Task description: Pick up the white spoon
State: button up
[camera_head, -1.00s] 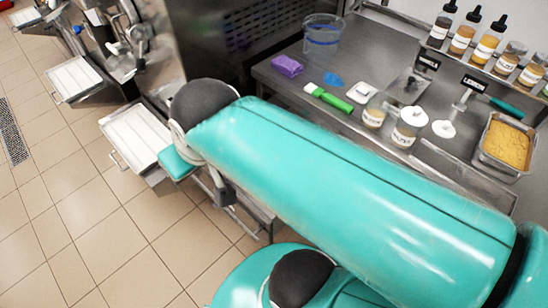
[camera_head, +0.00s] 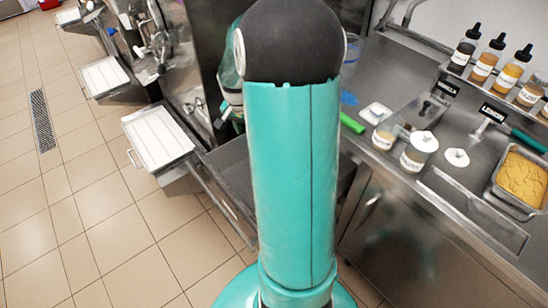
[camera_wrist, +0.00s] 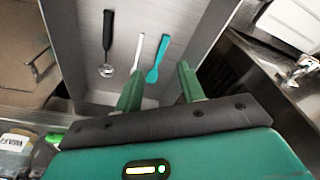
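The white spoon (camera_wrist: 138,48) shows in the wrist view as a slim white handle on a light grey surface. Its lower end is hidden behind my left finger. My gripper (camera_wrist: 159,69) is open and empty, with its two green fingers wide apart. The left finger overlaps the white spoon in the picture, and I cannot tell how far apart they are. In the head view my arm hides my gripper, and I do not see the spoon there.
A teal spatula (camera_wrist: 156,60) lies close right of the spoon, and a black-handled ladle (camera_wrist: 107,45) lies to its left. A raised edge bounds their grey surface. The head view shows a counter with jars (camera_head: 418,150) and a yellow-filled pan (camera_head: 520,182).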

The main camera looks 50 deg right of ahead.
jog(key=s+d+f+m+y, duration=0.1)
jog(key=s+d+f+m, duration=0.2)
jog(key=d+f, duration=0.4)
jog(key=s+d+f+m+y, duration=0.1)
jog(key=s+d+f+m, duration=0.2)
jog(key=d+f, duration=0.35)
jog(key=shift+g, duration=0.3)
jog(key=f, duration=0.6)
jog(key=a+f, duration=0.1)
jog(key=f, duration=0.2)
jog(key=shift+w+a+f, duration=0.1)
jog(key=shift+w+f, duration=0.05)
jog(key=shift+f, duration=0.25)
jog(key=f, duration=0.5)
jog(key=shift+w+f, duration=0.2)
jog(key=shift+f, duration=0.15)
grip_shut()
